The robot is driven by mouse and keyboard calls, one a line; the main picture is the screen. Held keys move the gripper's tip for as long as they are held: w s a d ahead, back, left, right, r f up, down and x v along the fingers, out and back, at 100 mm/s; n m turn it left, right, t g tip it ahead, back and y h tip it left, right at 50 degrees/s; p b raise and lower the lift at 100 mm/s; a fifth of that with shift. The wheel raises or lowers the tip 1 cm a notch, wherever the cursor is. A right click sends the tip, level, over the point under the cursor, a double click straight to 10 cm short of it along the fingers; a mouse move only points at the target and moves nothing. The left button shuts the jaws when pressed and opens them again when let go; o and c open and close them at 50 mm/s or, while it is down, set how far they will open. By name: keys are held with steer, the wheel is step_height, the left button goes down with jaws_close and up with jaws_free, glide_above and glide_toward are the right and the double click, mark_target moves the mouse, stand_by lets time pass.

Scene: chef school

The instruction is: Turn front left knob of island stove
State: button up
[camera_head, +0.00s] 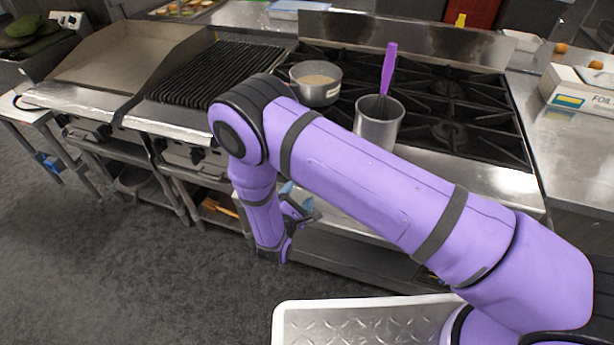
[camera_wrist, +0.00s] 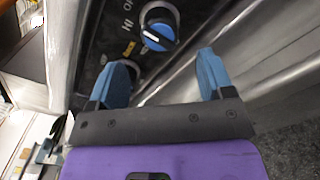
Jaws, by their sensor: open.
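The island stove (camera_head: 478,167) has black burner grates and a steel front edge. My gripper (camera_head: 298,196) is low in front of this edge, left of the stove's middle. In the wrist view my gripper (camera_wrist: 164,72) is open, with two blue fingertips apart and nothing between them. A blue and black knob (camera_wrist: 158,27) on a dark panel with white markings lies beyond the fingertips, apart from them. A second dark knob (camera_wrist: 131,68) is partly hidden behind the left finger. I cannot tell which is the front left knob. My arm hides the stove's knobs in the head view.
A pot (camera_head: 318,92) with beige contents and a steel container (camera_head: 378,128) holding a purple-handled utensil stand on the stove. A ridged grill (camera_head: 212,72) and a flat griddle (camera_head: 125,62) are to the left. A foil box (camera_head: 580,98) lies at right. The floor at left is clear.

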steer(key=x, duration=0.8)
steer(key=shift+w, duration=0.15)
steer(key=shift+c, duration=0.2)
steer(key=c, duration=0.9)
